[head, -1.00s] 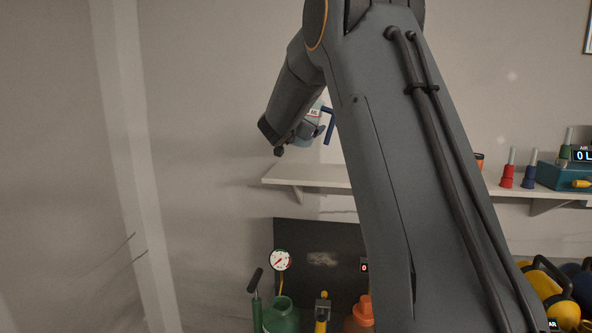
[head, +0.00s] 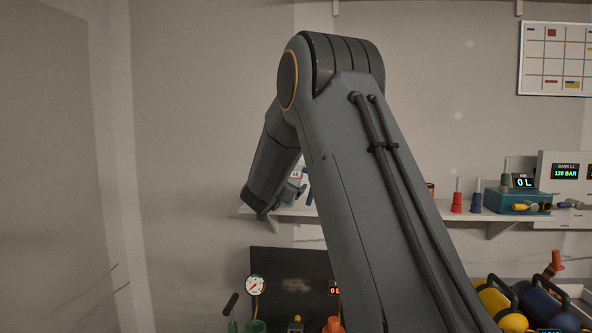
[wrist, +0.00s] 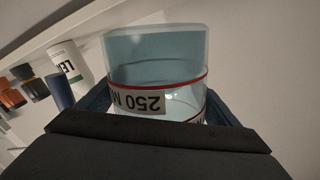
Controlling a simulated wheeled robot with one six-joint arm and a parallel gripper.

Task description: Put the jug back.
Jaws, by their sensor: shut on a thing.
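The jug (wrist: 155,75) is a clear vessel with red bands and a white label reading "250 M", upside down in the wrist view. My gripper (wrist: 155,108) is shut on it, with a dark blue finger on each side. In the head view my gripper (head: 285,198) is at the left end of the wall shelf (head: 265,212), close to shelf height. I cannot tell whether the jug touches the shelf.
A white bottle (wrist: 72,66) and darker bottles (wrist: 28,80) stand left of the jug in the wrist view. Farther right on the shelf are a red plug (head: 456,200), a blue plug (head: 476,202) and a teal box (head: 517,203). A gauge (head: 255,286) is below.

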